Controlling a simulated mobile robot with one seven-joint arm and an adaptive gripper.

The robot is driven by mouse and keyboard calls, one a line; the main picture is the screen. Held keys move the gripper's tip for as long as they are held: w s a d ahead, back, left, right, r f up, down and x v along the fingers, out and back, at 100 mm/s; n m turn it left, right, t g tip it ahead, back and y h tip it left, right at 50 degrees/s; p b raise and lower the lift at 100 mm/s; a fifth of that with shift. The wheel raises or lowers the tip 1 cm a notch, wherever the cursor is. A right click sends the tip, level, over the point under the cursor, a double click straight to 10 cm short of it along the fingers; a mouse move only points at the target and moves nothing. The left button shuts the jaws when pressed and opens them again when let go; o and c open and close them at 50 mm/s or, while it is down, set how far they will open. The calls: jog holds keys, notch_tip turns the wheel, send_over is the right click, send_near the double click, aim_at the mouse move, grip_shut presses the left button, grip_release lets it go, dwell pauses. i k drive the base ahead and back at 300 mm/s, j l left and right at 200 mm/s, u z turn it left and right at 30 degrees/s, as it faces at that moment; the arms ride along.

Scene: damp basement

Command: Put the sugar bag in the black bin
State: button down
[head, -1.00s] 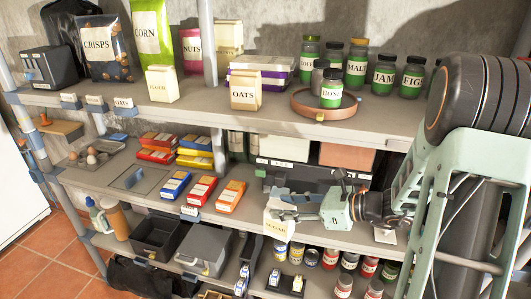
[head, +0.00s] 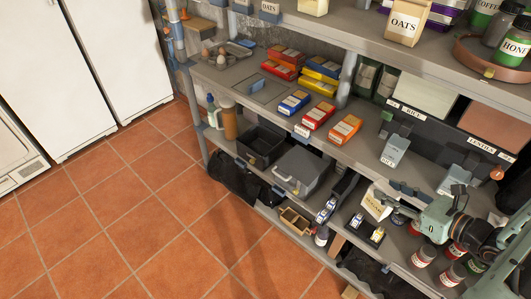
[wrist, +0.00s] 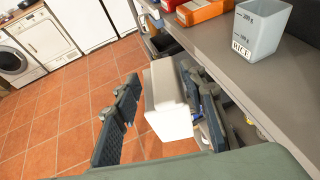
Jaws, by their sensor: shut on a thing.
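My gripper (head: 388,200) is shut on the sugar bag (head: 376,205), a small cream-white packet with printed lettering. The bag hangs tilted in front of the shelf unit, near the lower shelf, at the right in the head view. In the wrist view the bag (wrist: 168,98) shows as a plain white block between the two dark ribbed fingers. The black bin (head: 261,146) is an open box on the lower shelf, left of the bag. In the wrist view a dark box that looks like the bin (wrist: 160,46) shows beyond the bag, partly hidden by the shelf above.
A grey lidded box (head: 300,172) stands on the lower shelf between the bin and the bag. The middle shelf (head: 350,155) overhangs it, with colored boxes and a rice container (head: 394,152). Cans (head: 424,256) stand below my gripper. The tiled floor (head: 150,215) is clear.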

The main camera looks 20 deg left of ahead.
aim_at(261, 154)
jog(key=i+j, duration=0.1)
jog(key=j, duration=1.35)
jog(key=i+j+z, duration=0.1)
jog(key=j, duration=1.35)
jog(key=i+j, duration=0.1)
jog(key=j, duration=1.35)
